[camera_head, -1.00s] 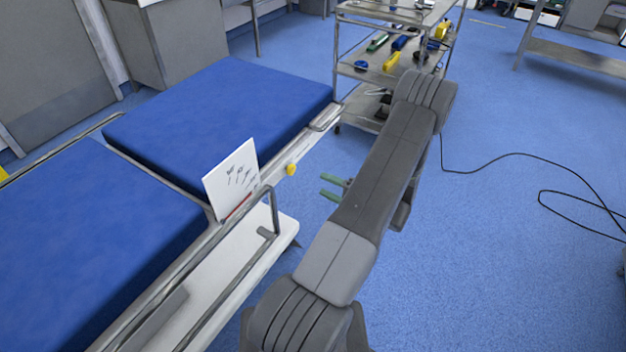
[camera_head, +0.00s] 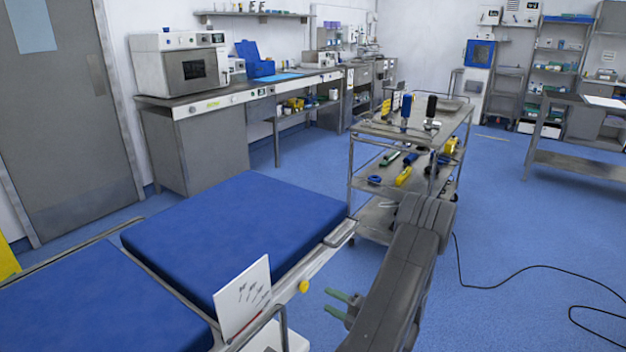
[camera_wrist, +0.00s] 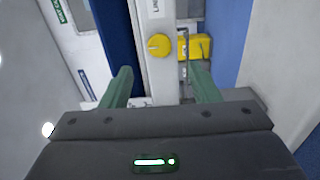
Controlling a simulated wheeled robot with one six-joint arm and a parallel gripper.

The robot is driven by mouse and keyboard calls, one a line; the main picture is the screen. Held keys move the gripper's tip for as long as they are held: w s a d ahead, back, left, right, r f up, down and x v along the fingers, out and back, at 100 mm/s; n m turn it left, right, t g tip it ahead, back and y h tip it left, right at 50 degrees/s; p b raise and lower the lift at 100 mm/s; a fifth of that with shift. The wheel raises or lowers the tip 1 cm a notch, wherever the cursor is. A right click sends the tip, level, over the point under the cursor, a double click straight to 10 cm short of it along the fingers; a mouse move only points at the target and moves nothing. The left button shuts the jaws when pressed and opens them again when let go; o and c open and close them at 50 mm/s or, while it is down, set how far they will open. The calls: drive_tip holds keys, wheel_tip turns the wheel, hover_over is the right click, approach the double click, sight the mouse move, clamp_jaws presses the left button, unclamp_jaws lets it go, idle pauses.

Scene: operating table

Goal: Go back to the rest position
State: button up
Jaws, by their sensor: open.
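My gripper (camera_head: 338,303) has green fingers and shows at the lower middle of the head view, just right of the operating table's side. In the wrist view my gripper (camera_wrist: 160,88) has its two green fingers spread apart, with nothing held between them. The operating table (camera_head: 235,225) has blue cushions and a metal side rail. A yellow knob (camera_head: 303,286) sits on its side, and in the wrist view the yellow knob (camera_wrist: 158,45) shows beyond the fingers. My dark grey arm covers part of the floor.
A white card with drawings (camera_head: 243,300) stands at the table's edge. A metal trolley (camera_head: 412,135) with tools stands beyond my arm. A workbench (camera_head: 190,107) with a microwave-like device (camera_head: 182,65) lines the back wall. A black cable (camera_head: 500,285) lies on the open blue floor at right.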

sight(306, 288)
drive_tip(key=x, duration=0.8)
drive_tip(key=shift+w+a, duration=0.2)
drive_tip(key=shift+a, duration=0.05)
